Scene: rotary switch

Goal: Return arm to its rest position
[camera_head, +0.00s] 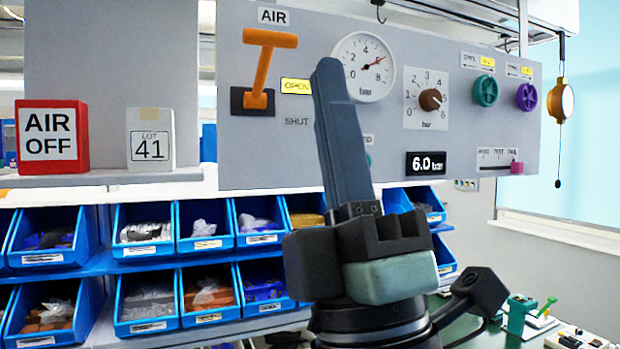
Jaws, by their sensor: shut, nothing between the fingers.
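My gripper (330,75) stands upright in the middle of the view, its fingers pointing up and slightly left. The fingers are shut together with nothing between them. They are in front of the grey panel (260,165) and overlap the left edge of the pressure gauge (365,66). I cannot tell how far they are from the panel. The brown rotary knob (430,99) is right of the fingers, on a dial marked 0 to 6 bar. The display (426,164) below it reads 6.0 bar.
The orange AIR lever (264,70) is left of my gripper, by a lit OPEN label. Green (485,90) and purple (527,97) handwheels are at right. Blue bins (150,232) fill the shelves below. A red AIR OFF block (50,137) and a LOT 41 block (150,139) stand at left.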

